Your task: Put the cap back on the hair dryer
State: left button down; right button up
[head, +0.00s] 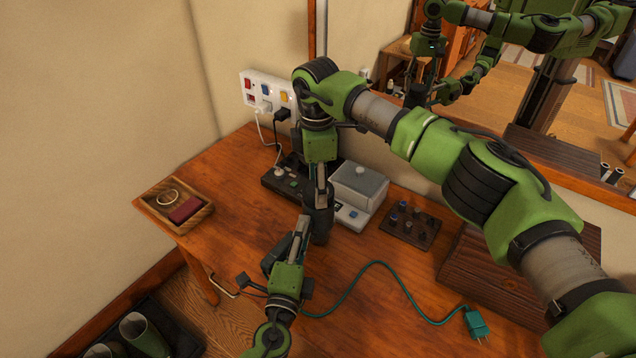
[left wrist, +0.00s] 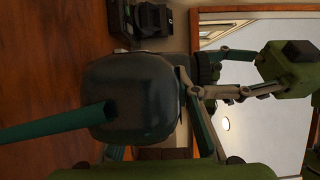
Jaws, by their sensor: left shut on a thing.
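My left gripper (head: 288,246) is shut on what appears to be the dark hair dryer (head: 274,256), low over the front left of the table. Its rounded dark body (left wrist: 130,105) fills the middle of the left wrist view; much of it is hidden by my gripper in the head view. My right gripper (head: 320,186) points down just behind it, at a dark cylinder (head: 318,226). I cannot tell whether this cylinder is the cap or part of the dryer, nor whether the right fingers are closed on it.
A teal cord runs across the table to a plug (head: 476,323). Behind stand a black power box (head: 276,180), a white lidded container (head: 358,186) and a dark rack with knobs (head: 410,226). A wooden tray (head: 152,212) lies left. A mirror reflects my arms.

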jog(key=shift+f, duration=0.55)
dwell(0.4)
jog(key=m, duration=0.5)
jog(key=shift+a+m, duration=0.1)
jog(key=shift+m, duration=0.3)
jog(key=shift+a+m, duration=0.35)
jog(key=shift+m, duration=0.75)
jog(key=shift+r+m, duration=0.1)
jog(key=shift+m, duration=0.3)
jog(key=shift+d+m, duration=0.25)
jog(key=shift+m, duration=0.35)
jog(key=o, duration=0.8)
jog(key=shift+d, duration=0.1)
